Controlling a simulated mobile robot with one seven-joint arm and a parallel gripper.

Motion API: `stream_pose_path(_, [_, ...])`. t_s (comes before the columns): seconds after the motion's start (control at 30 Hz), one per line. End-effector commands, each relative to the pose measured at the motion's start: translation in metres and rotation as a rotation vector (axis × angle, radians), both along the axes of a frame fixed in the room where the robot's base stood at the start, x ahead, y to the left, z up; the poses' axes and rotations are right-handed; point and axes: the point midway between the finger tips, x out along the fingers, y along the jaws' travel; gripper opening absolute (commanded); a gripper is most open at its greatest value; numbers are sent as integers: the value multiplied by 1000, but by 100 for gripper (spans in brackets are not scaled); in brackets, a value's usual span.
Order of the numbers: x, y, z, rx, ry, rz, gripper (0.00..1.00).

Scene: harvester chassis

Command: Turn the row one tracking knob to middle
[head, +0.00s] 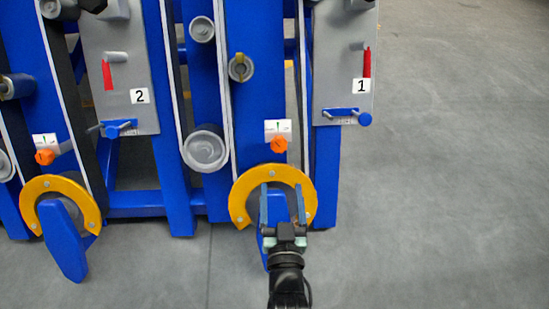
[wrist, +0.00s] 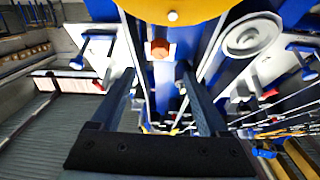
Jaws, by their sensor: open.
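The row one tracking knob (head: 279,144) is small and orange, on the blue upright below a white scale plate (head: 277,127) with a thin green mark. Its exact angle is too small to tell. In the wrist view the orange knob (wrist: 159,48) shows ahead, roughly in line with the gap between my fingers. My gripper (head: 282,190) is open and empty, in front of the yellow horseshoe-shaped guard and below the knob. It is apart from the knob. The fingers also show in the wrist view (wrist: 158,75).
The yellow guard (head: 242,190) and a blue paddle (head: 266,240) are close around my gripper. A grey panel labelled 1 (head: 338,85) is at upper right. Row two has a similar orange knob (head: 45,157) at left. Open grey floor (head: 450,190) lies to the right.

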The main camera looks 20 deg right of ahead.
Motion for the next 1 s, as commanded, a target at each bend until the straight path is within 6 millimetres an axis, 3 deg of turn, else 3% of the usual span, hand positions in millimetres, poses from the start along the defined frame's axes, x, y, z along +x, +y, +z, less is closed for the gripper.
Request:
stream_pose_path(0.17, [18,-7,-1,1,-2,-2,78])
stream_pose_path(0.7, [104,-34,0,-2,-2,1,78])
stream_pose_path(1.0, [121,-40,1,0,0,1,78])
